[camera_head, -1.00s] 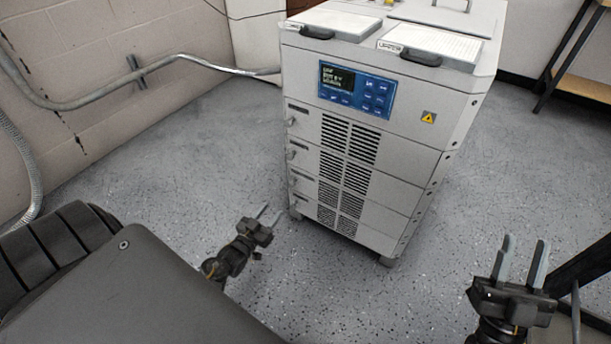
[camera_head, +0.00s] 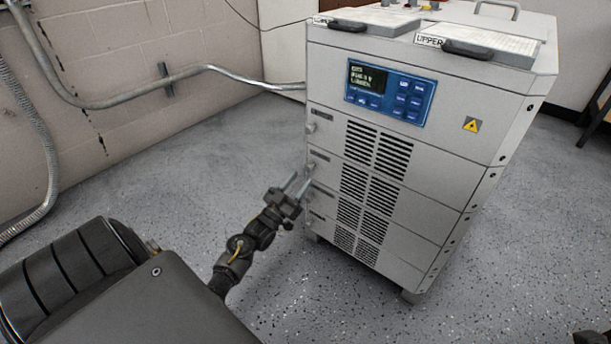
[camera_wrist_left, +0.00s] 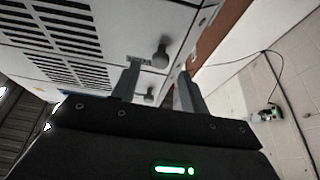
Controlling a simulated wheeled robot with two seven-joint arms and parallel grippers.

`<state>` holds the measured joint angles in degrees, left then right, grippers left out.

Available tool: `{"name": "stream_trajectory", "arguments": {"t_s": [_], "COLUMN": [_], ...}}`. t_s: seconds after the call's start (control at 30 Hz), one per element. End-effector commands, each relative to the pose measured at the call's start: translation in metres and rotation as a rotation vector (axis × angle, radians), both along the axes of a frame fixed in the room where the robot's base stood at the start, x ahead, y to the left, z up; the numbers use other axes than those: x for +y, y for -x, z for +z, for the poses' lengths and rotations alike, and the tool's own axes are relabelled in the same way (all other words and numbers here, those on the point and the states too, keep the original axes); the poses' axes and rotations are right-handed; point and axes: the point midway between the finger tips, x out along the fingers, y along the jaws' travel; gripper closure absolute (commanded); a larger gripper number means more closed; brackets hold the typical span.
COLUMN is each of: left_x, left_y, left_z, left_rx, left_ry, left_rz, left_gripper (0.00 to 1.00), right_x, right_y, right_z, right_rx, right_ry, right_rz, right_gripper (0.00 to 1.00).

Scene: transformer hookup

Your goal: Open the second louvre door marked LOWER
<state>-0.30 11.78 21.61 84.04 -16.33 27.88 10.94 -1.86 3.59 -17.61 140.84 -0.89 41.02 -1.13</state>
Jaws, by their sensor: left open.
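The pale grey cabinet (camera_head: 400,170) carries stacked front panels with black louvre slots (camera_head: 370,190) and small knobs on their left edge. Labels on these panels are too small to read, so I cannot tell which is LOWER. My left gripper (camera_head: 299,183) is open and empty beside the left edge, near the lower-middle knobs. In the left wrist view, one knob (camera_wrist_left: 160,55) stands beyond the open fingertips (camera_wrist_left: 158,82). Another knob (camera_wrist_left: 149,95) shows between the fingers; contact is not visible. All the panels look shut. My right gripper is out of view.
The cabinet top has lids with black handles, one labelled UPPER (camera_head: 429,41). A blue control panel (camera_head: 390,92) is on the front. A conduit (camera_head: 150,83) runs along the block wall at left. The speckled floor (camera_head: 180,170) left of the cabinet is clear.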

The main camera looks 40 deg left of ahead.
Motion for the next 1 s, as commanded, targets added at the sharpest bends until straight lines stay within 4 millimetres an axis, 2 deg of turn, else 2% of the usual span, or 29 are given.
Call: {"name": "stream_trajectory", "arguments": {"t_s": [0.1, 0.3, 0.67, 1.0], "left_x": [0.001, 0.002, 0.002, 0.002], "left_y": [-0.018, -0.035, -0.038, -0.038], "left_z": [0.006, 0.014, 0.016, 0.016], "left_rx": [-0.002, 0.001, 0.002, 0.002], "left_ry": [-0.001, 0.000, 0.000, 0.000], "left_rz": [0.001, 0.002, 0.002, 0.003], "left_gripper": [0.56, 0.56, 0.57, 1.00], "right_x": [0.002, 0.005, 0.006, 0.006], "right_y": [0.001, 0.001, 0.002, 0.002], "right_z": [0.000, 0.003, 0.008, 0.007], "right_rx": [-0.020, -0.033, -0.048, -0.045], "right_ry": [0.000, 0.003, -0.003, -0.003], "right_rz": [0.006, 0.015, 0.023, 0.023], "right_gripper": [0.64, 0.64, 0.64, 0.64]}}
